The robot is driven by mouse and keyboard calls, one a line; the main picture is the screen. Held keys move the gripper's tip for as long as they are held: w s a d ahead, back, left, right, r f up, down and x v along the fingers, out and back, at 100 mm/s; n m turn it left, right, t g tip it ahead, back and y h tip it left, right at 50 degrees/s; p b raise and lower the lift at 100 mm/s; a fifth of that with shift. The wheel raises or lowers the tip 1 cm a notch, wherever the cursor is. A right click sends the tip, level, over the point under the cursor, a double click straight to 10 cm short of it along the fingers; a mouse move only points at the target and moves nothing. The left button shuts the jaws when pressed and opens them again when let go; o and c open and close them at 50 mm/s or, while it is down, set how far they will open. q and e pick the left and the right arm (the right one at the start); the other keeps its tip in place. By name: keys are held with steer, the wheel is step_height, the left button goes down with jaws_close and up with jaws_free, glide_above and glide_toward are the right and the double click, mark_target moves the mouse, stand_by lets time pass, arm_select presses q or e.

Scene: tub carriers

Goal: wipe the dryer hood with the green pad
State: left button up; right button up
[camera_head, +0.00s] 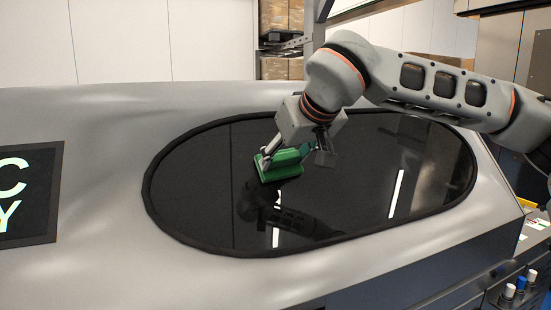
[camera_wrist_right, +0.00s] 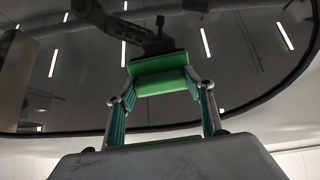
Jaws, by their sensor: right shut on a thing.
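The dryer hood (camera_head: 95,130) is a large grey curved shell with a dark, glossy oval window (camera_head: 350,170) edged in black. My right gripper (camera_head: 290,155) is shut on the green pad (camera_head: 278,168) by its raised grip. The pad is over the left-middle part of the window, at or very near the glass; I cannot tell whether it touches. In the right wrist view the pad (camera_wrist_right: 160,78) sits between the two fingers, with the dark window and a reflection of my arm behind it. My left gripper is not in view.
A black sign (camera_head: 30,195) with pale letters is on the hood's left. Small bottles (camera_head: 509,291) stand in a holder at the lower right. Cardboard boxes (camera_head: 281,15) are stacked on shelving behind. The window's right part is clear beneath my arm.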

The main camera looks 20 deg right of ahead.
steer(key=shift+w+d, duration=0.15)
steer(key=shift+d, duration=3.65)
steer(key=shift+r, duration=0.1)
steer(key=shift+v, duration=3)
steer(key=shift+v, duration=1.45)
